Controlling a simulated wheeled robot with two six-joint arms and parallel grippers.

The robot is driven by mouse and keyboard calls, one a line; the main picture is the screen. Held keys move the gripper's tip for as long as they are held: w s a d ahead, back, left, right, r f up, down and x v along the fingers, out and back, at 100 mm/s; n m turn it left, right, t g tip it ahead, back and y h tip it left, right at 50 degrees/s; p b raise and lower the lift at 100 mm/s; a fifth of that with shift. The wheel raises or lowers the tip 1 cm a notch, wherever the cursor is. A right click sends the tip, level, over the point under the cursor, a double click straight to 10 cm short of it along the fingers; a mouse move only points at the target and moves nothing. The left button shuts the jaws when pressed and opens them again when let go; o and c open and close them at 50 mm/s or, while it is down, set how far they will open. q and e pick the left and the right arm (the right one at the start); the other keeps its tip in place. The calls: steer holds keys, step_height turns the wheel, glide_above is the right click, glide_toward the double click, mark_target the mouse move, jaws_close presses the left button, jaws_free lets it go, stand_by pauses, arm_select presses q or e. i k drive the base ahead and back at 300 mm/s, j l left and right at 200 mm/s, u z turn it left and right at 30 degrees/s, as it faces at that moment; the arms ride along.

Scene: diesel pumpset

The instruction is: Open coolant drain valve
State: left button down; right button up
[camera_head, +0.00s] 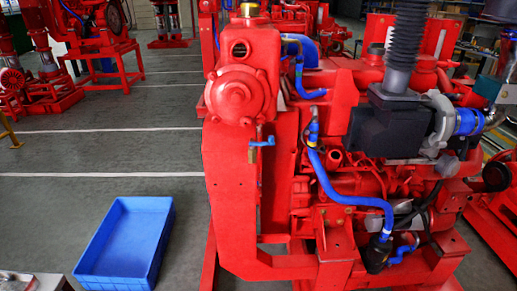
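A small valve with a blue lever handle (263,143) and a brass-coloured body (252,154) sits on the front of the red diesel pumpset (228,185), below the round pump housing (238,95). Its lever lies roughly level, pointing right. A second small blue handle-like part (400,255) shows low on the right side of the engine, beside a black cylinder (376,254). I cannot tell from this view which one is the coolant drain valve.
A blue, empty-looking crate (125,240) stands on the grey floor left of the pumpset. A blue hose (330,180) runs down the engine's side. Other red machines (100,40) stand behind. The floor at left, with white lines, is mostly clear.

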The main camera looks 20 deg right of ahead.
mark_target(270, 141)
steer(key=l+z, duration=0.3)
steer(key=l, duration=2.75)
